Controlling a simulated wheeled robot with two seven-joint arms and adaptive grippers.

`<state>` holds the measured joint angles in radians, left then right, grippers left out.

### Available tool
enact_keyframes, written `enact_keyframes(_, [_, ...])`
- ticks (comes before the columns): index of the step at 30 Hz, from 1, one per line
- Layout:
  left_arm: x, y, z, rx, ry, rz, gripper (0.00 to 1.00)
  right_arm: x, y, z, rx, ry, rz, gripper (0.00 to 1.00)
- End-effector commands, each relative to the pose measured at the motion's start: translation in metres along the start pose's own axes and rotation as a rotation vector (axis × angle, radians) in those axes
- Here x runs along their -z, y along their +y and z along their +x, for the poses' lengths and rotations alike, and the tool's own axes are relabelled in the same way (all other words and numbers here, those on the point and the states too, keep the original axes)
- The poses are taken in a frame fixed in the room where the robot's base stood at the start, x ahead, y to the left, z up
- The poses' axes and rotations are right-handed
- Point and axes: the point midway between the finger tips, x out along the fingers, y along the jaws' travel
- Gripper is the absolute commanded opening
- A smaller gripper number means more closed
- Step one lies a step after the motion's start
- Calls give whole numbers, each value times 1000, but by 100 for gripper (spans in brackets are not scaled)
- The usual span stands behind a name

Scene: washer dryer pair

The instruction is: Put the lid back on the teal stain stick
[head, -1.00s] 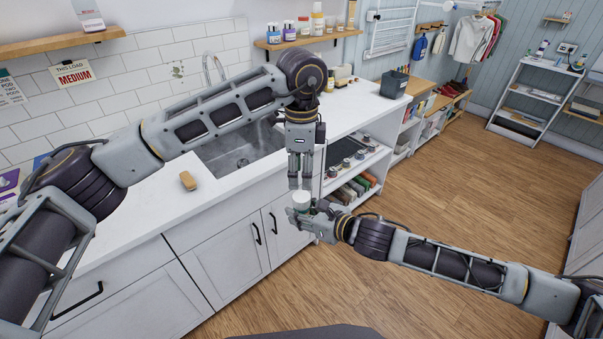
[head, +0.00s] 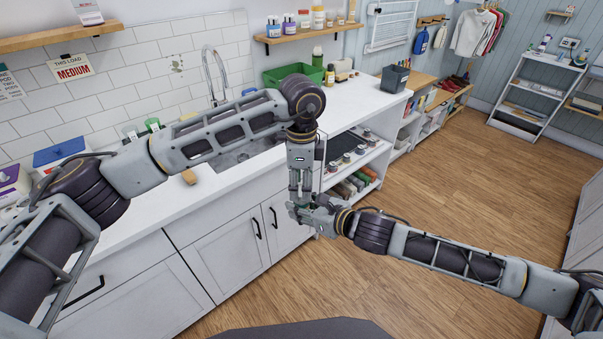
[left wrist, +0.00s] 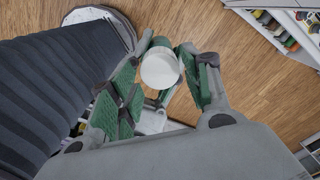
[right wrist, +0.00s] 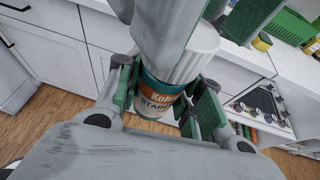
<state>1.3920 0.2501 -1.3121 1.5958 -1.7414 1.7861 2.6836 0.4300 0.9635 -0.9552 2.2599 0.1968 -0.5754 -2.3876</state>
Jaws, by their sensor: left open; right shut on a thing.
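The teal stain stick (right wrist: 158,98) is upright in my right gripper (head: 308,212), which is shut on its labelled body. A white ribbed lid (right wrist: 194,55) sits on the stick's top, with no clear gap in the right wrist view; whether it is fully seated I cannot tell. My left gripper (head: 299,194) points down from above. Its fingers are open on either side of the white lid, whose round top shows in the left wrist view (left wrist: 160,69). A left finger hides part of the lid in the right wrist view. In the head view the grippers hide the stick.
The white counter (head: 228,188) with cabinets below runs behind the grippers. A green bin (head: 290,75) and a dark grey bin (head: 396,79) stand on it. Open shelves (head: 352,175) hold jars and folded cloths. The wooden floor (head: 440,190) is clear.

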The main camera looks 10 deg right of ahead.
Motion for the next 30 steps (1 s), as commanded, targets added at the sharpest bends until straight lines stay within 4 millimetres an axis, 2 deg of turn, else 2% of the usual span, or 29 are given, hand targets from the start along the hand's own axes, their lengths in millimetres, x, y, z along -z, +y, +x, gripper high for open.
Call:
enact_keyframes(7, [0, 0, 19, 0, 0, 0, 48, 0, 0, 0, 0, -1, 0, 0])
enact_keyframes(19, [0, 0, 22, 1, 0, 0, 47, 0, 0, 0, 0, -1, 0, 0])
enact_keyframes(27, [0, 0, 22, 1, 0, 0, 12, 0, 0, 0, 0, -1, 0, 0])
enact_keyframes(30, [0, 0, 22, 1, 0, 1, 9, 0, 0, 0, 0, -1, 0, 0])
